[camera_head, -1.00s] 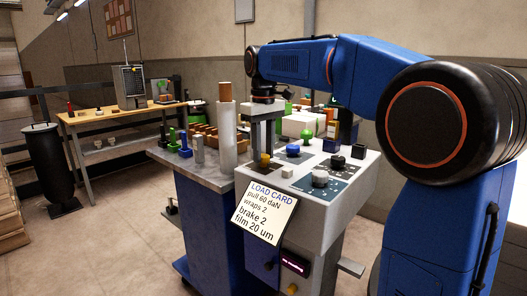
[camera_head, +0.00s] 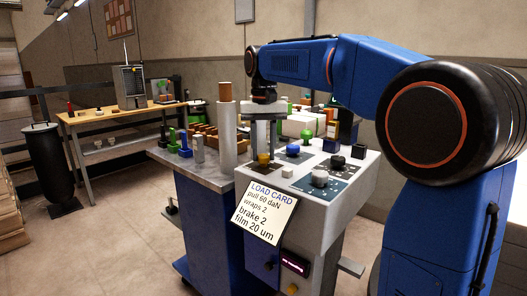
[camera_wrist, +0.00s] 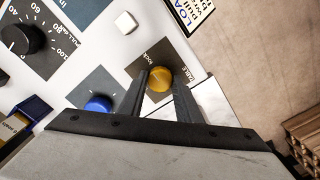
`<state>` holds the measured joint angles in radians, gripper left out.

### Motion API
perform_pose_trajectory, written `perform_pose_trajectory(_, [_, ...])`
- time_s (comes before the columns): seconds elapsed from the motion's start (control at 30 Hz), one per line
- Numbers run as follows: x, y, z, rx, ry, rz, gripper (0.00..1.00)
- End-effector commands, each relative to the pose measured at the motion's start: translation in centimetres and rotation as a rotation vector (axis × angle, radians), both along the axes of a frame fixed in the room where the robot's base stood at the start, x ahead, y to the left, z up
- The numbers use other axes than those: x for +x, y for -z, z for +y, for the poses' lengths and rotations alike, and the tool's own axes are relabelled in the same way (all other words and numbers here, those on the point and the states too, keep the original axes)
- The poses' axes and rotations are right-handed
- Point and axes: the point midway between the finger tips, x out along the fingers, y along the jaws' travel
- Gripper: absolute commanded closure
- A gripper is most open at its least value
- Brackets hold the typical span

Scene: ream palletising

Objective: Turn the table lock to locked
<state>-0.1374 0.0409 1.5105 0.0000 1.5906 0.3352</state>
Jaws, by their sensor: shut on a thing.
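The table lock is a round yellow knob (camera_wrist: 158,78) on a dark square plate of the control panel, with small printed words around it, among them "TABLE". It also shows in the head view (camera_head: 264,159) near the panel's left edge. My gripper (camera_head: 264,148) points down over it. In the wrist view the two dark fingers of my gripper (camera_wrist: 161,86) are shut on the knob, one on each side. I cannot tell from the pictures which way the knob's mark points.
A blue knob (camera_wrist: 98,104) and a black dial (camera_wrist: 22,38) sit on the same panel. A white button (camera_wrist: 125,22) is close by. A load card (camera_head: 264,213) hangs on the panel's front. A pale roll (camera_head: 227,132) stands left of my gripper.

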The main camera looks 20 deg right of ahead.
Motion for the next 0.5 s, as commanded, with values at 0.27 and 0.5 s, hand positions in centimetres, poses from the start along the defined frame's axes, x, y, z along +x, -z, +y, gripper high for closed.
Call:
perform_pose_trajectory(0.27, [0.05, -0.07, -0.01, 0.0, 0.016, -0.003, 0.92])
perform_pose_trajectory(0.5, [0.04, -0.07, -0.01, 0.001, 0.015, -0.002, 0.64])
